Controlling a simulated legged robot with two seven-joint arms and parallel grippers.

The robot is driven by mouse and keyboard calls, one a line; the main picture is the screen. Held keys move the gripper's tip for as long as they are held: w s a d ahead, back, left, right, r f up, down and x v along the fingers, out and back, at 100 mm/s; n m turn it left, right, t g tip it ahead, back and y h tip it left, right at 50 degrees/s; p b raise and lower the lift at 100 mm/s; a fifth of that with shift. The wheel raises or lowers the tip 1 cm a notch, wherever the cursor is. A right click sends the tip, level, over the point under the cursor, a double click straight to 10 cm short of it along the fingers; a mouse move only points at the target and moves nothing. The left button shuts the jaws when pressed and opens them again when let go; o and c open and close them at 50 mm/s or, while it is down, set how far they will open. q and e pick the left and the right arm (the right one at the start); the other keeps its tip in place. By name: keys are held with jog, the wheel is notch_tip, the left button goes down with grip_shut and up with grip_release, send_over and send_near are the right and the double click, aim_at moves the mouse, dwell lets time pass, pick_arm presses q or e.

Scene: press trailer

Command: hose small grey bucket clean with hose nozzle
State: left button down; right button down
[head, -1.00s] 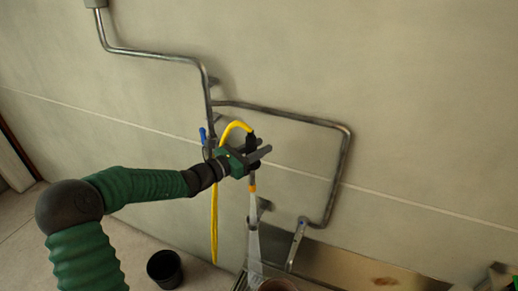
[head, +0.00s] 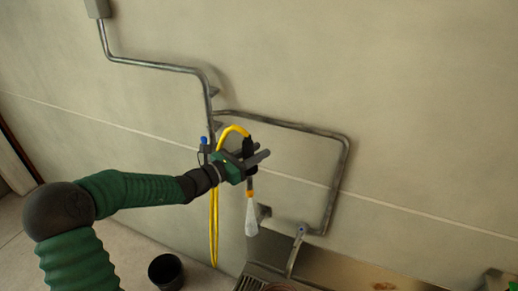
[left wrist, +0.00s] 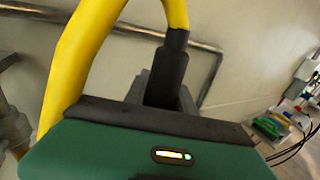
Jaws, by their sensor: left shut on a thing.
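My left gripper (head: 252,162) is shut on the hose nozzle (head: 250,184), a dark nozzle with an orange tip that points down. The yellow hose (head: 236,128) loops up from it, and the hose also shows in the left wrist view (left wrist: 80,55). My right gripper is not in view.
A metal sink (head: 330,266) with a tap (head: 297,247) stands against the wall at the bottom. Steel pipes (head: 290,124) run along the wall behind the gripper. A dark bucket (head: 166,272) stands on the floor to the left.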

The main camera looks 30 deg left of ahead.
aim_at(252, 169)
pick_arm(q)
jog(key=s, duration=0.3)
jog(key=shift+s+d+r+p, duration=0.1)
jog(key=shift+s+r+p, duration=0.1)
jog(key=shift+p, duration=0.15)
jog(key=s, duration=0.2)
jog(key=s+p, duration=0.1)
jog(key=s, duration=0.1)
jog(key=shift+s+d+f, duration=0.15)
jog(key=shift+s, duration=0.1)
